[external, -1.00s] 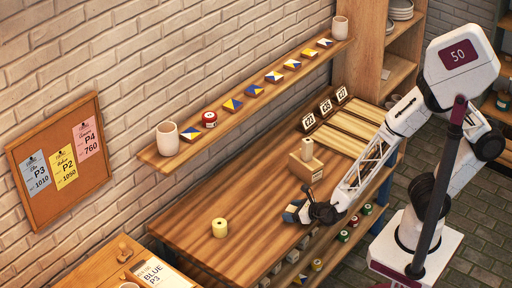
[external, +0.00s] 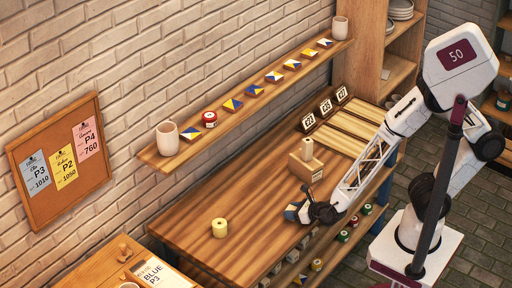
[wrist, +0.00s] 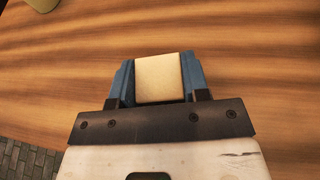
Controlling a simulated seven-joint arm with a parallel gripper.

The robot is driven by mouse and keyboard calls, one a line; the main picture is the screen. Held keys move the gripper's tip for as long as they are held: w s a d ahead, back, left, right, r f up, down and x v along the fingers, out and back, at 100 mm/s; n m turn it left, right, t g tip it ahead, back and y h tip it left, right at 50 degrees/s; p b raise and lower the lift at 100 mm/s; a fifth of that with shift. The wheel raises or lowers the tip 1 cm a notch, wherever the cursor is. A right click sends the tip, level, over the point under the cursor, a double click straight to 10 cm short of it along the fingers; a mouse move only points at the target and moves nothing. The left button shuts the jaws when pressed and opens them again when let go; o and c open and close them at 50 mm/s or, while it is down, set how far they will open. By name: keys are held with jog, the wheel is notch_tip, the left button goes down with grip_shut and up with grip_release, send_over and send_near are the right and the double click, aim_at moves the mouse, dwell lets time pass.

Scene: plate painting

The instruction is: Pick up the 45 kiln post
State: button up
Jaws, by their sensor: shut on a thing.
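My gripper (wrist: 158,82) is shut on a cream kiln post (wrist: 159,75), a pale square-faced block between its two blue fingers. No number shows on the block's visible face. In the external view my gripper (external: 291,213) is low at the front edge of the wooden worktable (external: 190,240). The held post cannot be made out there, and whether it touches the table is unclear.
Signs C3, C5 and C7 (external: 325,106) stand at the back right, near slatted boards (external: 340,137). A wall shelf (external: 245,110) runs above.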

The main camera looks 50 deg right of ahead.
aim_at(292, 209)
jog(key=shift+r, duration=0.1)
jog(key=shift+r, duration=0.4)
notch_tip(292, 209, up, 3)
jog(key=shift+f, duration=0.1)
jog(key=s+d+r, duration=0.1)
jog(key=s+d, duration=0.7)
jog(key=s, duration=0.5)
jog(key=shift+s+d, duration=0.25)
jog(key=shift+d, duration=0.1)
